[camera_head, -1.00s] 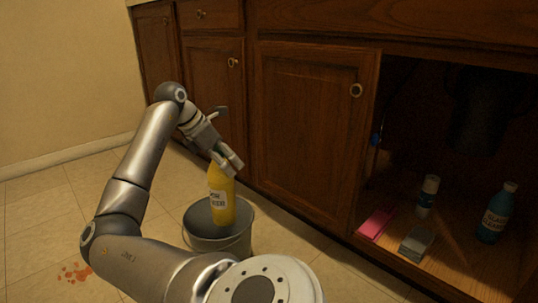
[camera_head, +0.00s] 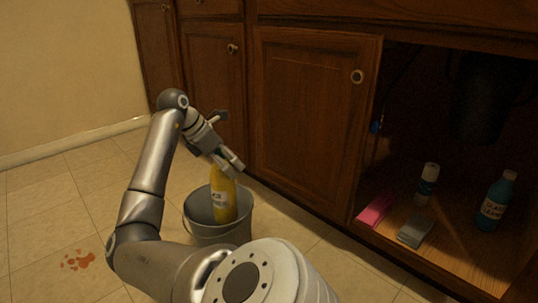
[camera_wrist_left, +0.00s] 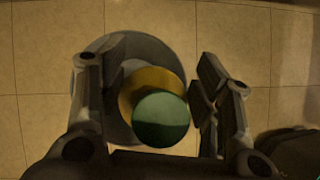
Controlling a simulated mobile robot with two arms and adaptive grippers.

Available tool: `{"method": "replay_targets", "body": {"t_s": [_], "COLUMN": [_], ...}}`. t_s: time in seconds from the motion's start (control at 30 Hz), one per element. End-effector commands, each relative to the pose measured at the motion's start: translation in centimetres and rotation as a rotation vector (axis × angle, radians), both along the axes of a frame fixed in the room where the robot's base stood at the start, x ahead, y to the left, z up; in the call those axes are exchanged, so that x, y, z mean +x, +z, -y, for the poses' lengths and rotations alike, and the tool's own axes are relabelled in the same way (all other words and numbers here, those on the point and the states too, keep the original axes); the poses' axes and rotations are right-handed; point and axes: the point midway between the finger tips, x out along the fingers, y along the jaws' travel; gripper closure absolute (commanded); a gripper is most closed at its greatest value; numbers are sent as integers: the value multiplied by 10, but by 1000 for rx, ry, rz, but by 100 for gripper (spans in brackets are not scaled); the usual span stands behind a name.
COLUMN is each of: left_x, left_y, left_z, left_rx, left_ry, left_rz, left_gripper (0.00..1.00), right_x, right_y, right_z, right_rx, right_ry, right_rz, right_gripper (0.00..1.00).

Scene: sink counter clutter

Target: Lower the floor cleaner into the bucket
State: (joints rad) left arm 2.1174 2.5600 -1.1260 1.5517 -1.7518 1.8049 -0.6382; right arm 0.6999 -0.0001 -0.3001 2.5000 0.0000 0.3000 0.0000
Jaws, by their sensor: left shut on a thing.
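The floor cleaner is a yellow bottle (camera_head: 223,200) with a label. In the left wrist view its round green cap (camera_wrist_left: 161,119) shows from above, with the yellow shoulder behind it. The grey bucket (camera_head: 217,236) stands on the floor in front of the cabinets. The bottle is upright, its lower part inside the bucket and hidden by the near wall. I cannot tell whether it touches the bottom. My left gripper (camera_head: 230,165) is shut on the bottle near its top, above the bucket rim. In the left wrist view the bucket (camera_wrist_left: 115,50) lies around and below the bottle. My right gripper is not in view.
Closed wooden doors (camera_head: 310,130) stand close behind the bucket. A reddish spill (camera_head: 78,260) marks the tiled floor at left.

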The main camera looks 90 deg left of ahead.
Motion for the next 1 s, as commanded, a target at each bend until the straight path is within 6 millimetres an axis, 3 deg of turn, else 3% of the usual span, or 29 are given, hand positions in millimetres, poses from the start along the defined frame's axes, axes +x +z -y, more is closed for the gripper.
{"method": "replay_targets", "body": {"t_s": [1.0], "left_x": [1], "left_y": [-45], "left_z": [-1], "left_rx": [5], "left_ry": [-1], "left_rz": [3], "left_gripper": [100], "right_x": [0], "right_y": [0], "right_z": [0], "right_rx": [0], "right_ry": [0], "right_rz": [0], "right_gripper": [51]}}
